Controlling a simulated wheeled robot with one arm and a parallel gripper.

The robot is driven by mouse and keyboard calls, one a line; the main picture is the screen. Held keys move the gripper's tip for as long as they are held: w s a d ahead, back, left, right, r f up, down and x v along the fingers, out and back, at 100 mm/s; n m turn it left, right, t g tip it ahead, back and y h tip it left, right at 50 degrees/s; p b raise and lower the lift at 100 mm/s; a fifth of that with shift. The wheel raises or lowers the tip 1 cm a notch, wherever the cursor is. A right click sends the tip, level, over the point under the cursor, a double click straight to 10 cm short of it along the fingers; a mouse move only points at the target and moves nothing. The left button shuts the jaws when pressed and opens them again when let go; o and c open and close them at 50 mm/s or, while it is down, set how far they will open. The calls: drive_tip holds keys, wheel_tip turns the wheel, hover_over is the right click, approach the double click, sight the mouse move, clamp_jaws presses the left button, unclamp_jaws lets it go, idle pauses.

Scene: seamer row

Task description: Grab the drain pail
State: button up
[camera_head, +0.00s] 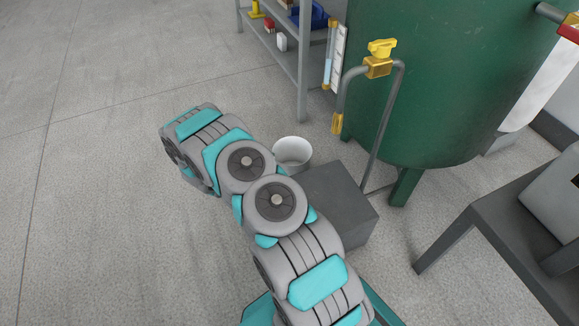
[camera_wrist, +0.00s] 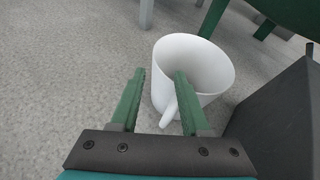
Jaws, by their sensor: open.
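The drain pail (camera_head: 292,151) is a white, round, open-topped container on the floor beside a grey block, partly hidden behind my arm in the head view. In the wrist view the pail (camera_wrist: 186,62) stands just ahead of my gripper (camera_wrist: 158,88), with a white handle (camera_wrist: 170,114) sticking out toward me. My gripper is open with two green fingers. The right finger overlaps the pail's near side and the left finger is to the left of the pail. The handle shows between the fingers. I cannot tell whether either finger touches the pail. The gripper is hidden in the head view.
The grey block (camera_head: 341,203) stands close on the pail's right. A green tank (camera_head: 440,90) on legs with a yellow-valved pipe (camera_head: 379,66) rises behind. A shelf rack (camera_head: 303,60) is at the back, a dark table (camera_head: 500,225) at right. The floor (camera_head: 90,180) on the left is clear.

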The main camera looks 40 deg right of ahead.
approach(281, 143)
drive_tip(key=d, duration=0.2)
drive_tip(key=shift+w+f+x, duration=0.1)
drive_tip(key=shift+x, duration=1.35)
drive_tip(key=shift+w+f+x, duration=0.1)
drive_tip(key=shift+w+x, duration=0.05)
drive_tip(key=shift+x, duration=1.3)
drive_tip(key=shift+a, duration=0.25)
clamp_jaws()
